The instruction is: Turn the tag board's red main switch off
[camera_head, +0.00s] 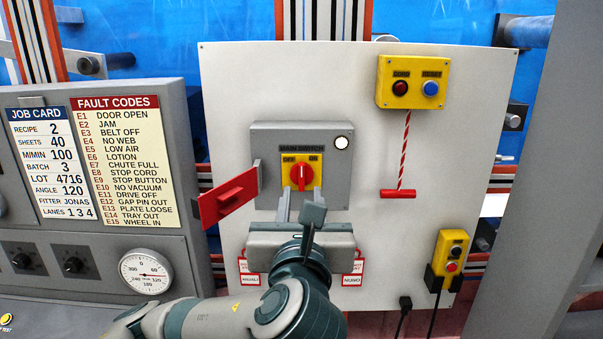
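The tag board (230,110) is a pale upright panel. Its grey switch box (335,190) carries the label MAIN SWITCH and a yellow plate with OFF at left and ON at right. The red main switch (302,176) sits on that plate; its exact angle is hard to tell. My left gripper (295,190) is just below and in front of the switch, its two fingers apart, tips close to the knob's lower edge. I cannot tell whether they touch it. The fingers hide the plate's lower part. My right gripper is not in view.
A red flap (229,197) stands out left of the switch box. A yellow button box (411,82) with a red pull cord (398,193) is at upper right, a yellow pendant (451,259) at lower right. Red-edged tags (352,273) hang below. A grey control panel (100,260) stands left.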

